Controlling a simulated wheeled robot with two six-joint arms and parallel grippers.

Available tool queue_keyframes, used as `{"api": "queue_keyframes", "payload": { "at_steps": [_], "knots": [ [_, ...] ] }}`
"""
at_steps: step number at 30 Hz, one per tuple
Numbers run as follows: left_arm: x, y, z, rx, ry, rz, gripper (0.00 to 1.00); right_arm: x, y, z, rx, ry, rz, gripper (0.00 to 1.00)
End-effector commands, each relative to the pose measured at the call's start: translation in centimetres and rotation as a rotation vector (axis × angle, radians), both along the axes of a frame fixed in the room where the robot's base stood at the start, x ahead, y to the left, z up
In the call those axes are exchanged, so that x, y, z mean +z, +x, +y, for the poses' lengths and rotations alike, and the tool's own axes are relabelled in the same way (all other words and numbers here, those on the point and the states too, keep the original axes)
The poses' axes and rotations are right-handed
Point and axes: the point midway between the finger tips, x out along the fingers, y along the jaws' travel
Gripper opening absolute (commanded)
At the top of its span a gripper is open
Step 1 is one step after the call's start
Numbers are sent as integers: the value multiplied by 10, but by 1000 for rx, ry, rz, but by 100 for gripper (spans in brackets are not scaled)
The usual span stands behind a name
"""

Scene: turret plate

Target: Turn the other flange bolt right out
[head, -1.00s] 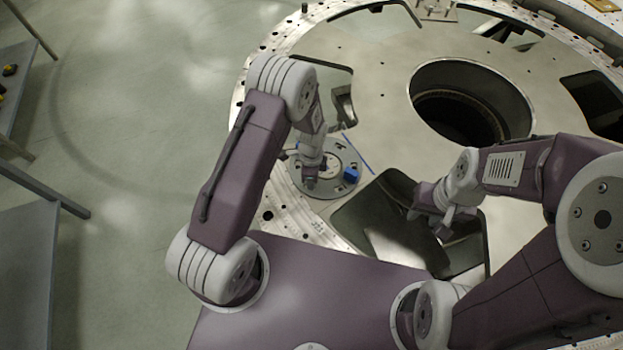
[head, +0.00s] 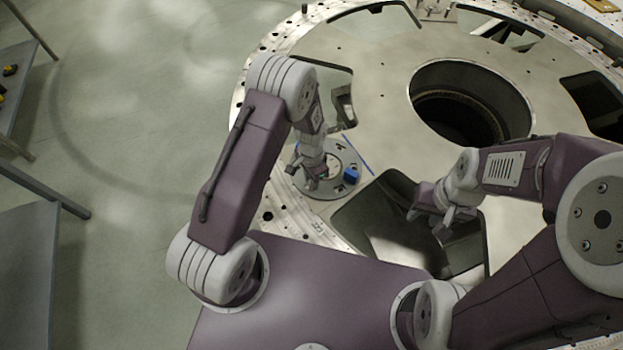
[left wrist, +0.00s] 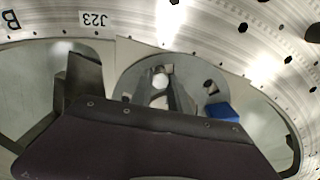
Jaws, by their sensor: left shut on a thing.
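The round grey flange (head: 343,185) lies on the turret plate near its left front edge, and it also shows in the left wrist view (left wrist: 128,85). My left gripper (head: 313,183) points down over the flange's left front part. It is shut on a flange bolt, which the fingers hide in the head view. In the left wrist view the fingers (left wrist: 170,90) reach over the flange, beside a bright round spot that I cannot name surely. My right gripper (head: 445,222) hangs over a dark opening in the plate, away from the flange; its finger gap is unclear.
The turret plate (head: 385,110) has large openings and a wide central hole (head: 470,105). Grey tables (head: 25,260) stand at far left.

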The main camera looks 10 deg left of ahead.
Motion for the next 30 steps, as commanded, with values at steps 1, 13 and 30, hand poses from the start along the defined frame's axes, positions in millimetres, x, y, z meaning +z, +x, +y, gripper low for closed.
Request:
{"api": "queue_keyframes", "payload": {
  "at_steps": [1, 13, 30],
  "knots": [
    [6, 0, 0, 0, -1, -1, 0, 5, 0, 0, 0, 0, 0, 36],
    [36, 0, 0, -2, 0, 0, 0, 29, 0, 0, 0, 0, 0, 36],
    [67, 0, 0, -2, 0, 0, 0, 53, 0, 0, 0, 0, 0, 36]
  ]
}}
